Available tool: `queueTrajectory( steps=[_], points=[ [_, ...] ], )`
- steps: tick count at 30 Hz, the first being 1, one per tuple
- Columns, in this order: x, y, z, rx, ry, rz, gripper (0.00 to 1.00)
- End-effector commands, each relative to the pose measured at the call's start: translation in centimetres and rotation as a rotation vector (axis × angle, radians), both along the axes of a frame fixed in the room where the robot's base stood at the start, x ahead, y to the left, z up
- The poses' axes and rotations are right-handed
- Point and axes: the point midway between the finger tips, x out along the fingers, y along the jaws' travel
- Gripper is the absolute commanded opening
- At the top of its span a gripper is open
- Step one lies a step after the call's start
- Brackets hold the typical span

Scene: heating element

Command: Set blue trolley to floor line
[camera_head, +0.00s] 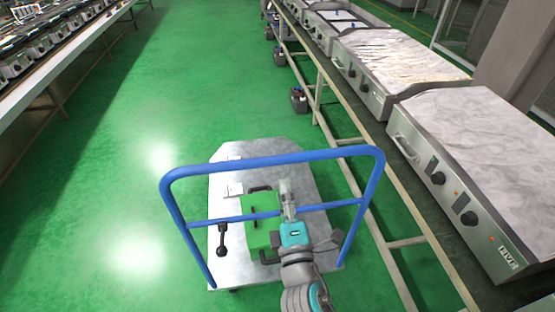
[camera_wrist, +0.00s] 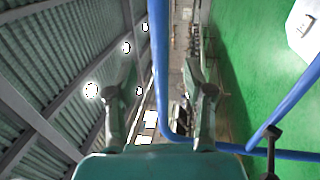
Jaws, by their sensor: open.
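The blue trolley has a grey flat platform (camera_head: 222,192) and a tall blue tube handle (camera_head: 270,160) with a lower crossbar. It stands on the green floor, close beside the bench on the right. My gripper (camera_head: 287,190) is over the platform at the handle, near the crossbar. In the wrist view the fingers of my gripper (camera_wrist: 160,78) are spread apart, and a blue tube (camera_wrist: 158,60) runs through the gap between them in the picture. Whether the tube lies within their reach I cannot tell. A thin yellowish line (camera_head: 398,16) shows on the far right floor.
A green box (camera_head: 259,212) with dark handles and a black lever (camera_head: 222,240) show at the platform. A long bench with griddles (camera_head: 480,140) lines the right side. Another bench (camera_head: 60,65) is at left. The green aisle ahead and left is clear.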

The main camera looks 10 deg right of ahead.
Motion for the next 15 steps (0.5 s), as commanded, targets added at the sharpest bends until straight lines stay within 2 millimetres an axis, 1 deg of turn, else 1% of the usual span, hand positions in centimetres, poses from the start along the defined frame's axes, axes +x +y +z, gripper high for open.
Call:
queueTrajectory(
  steps=[9, 15],
  points=[
    [4.8, -0.2, 1.1, 0.002, -0.003, -0.001, 0.53],
    [7.5, -0.3, 1.6, 0.002, -0.002, 0.0, 0.53]
  ],
)
